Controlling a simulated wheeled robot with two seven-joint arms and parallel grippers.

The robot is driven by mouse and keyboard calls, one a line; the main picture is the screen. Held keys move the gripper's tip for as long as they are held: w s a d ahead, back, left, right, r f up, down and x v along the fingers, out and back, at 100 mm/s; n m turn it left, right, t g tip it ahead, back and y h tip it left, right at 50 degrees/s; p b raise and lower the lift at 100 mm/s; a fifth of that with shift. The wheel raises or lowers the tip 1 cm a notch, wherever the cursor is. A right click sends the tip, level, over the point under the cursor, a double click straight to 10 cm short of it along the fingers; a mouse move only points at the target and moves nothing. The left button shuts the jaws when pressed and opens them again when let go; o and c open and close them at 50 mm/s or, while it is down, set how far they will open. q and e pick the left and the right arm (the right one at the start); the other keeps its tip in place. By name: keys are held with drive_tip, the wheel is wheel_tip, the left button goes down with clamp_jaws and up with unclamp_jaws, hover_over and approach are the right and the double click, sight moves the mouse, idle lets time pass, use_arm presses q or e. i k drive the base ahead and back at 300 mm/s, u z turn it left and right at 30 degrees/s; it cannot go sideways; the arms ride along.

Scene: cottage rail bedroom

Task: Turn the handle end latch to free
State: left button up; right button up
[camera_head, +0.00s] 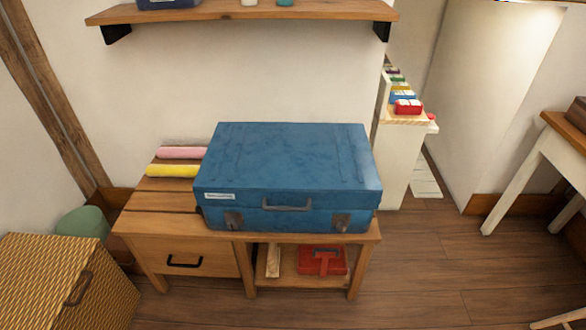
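A blue suitcase (288,163) lies flat and closed on a wooden bench (170,221). Its front face carries a handle (287,205) in the middle. A dark metal latch (234,221) sits to the left of the handle and another latch (341,221) to the right. A small white label (220,196) is on the front at the left. The latches are too small to tell their position. Neither of my grippers is in view.
Pink (182,153) and yellow (173,171) rolls lie left of the suitcase. A red object (310,261) sits on the bench's lower shelf. A wicker basket (50,285) stands at front left. A wall shelf (240,14) hangs above. Floor at front right is mostly clear.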

sight(342, 226)
drive_tip(key=z, duration=0.15)
drive_tip(key=k, duration=0.95)
drive_tip(key=u, duration=1.4)
drive_tip(key=i, duration=0.95)
drive_tip(key=z, duration=0.6)
drive_tip(key=i, duration=0.7)
drive_tip(key=z, duration=0.75)
